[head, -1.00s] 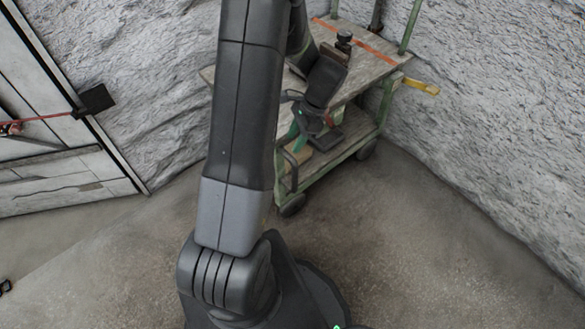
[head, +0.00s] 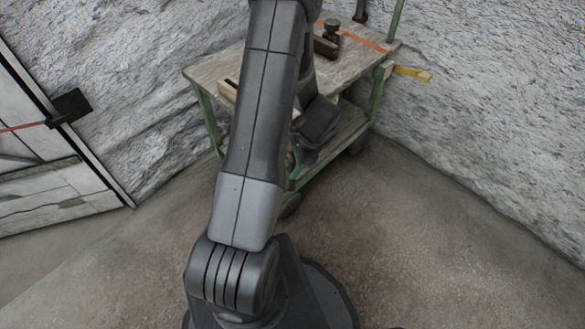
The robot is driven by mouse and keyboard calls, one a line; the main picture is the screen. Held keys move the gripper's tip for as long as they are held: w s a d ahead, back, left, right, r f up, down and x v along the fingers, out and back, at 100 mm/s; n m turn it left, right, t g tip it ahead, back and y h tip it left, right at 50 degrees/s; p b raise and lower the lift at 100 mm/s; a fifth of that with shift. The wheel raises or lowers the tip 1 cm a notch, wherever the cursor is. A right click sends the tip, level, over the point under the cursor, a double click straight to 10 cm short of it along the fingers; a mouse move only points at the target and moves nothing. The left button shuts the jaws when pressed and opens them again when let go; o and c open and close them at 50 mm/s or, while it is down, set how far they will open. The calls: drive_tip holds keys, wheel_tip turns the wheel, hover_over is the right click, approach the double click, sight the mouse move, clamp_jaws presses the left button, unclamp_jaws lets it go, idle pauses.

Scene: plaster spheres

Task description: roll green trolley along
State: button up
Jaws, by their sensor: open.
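The green trolley (head: 357,72) stands in the corner between two rough walls. It has green posts, a worn wooden top with an orange stripe, and a lower shelf. My arm crosses in front of it and hides its middle and much of its near end. My gripper (head: 299,152) is low at the near end of the trolley, below the level of the top. It is open, but its fingers are mostly hidden behind my arm. I cannot tell whether it touches the trolley.
A dark tool with a knob (head: 327,44) and a light wooden piece (head: 228,90) are on the trolley top. A yellow bar (head: 412,73) sticks out on the right. A pale panelled door (head: 60,190) is at left. The concrete floor (head: 430,240) at right is clear.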

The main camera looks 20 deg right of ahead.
drive_tip(key=shift+a+f, duration=0.15)
drive_tip(key=shift+f, duration=0.25)
drive_tip(key=shift+c, duration=0.3)
clamp_jaws()
drive_tip(key=shift+a, duration=0.15)
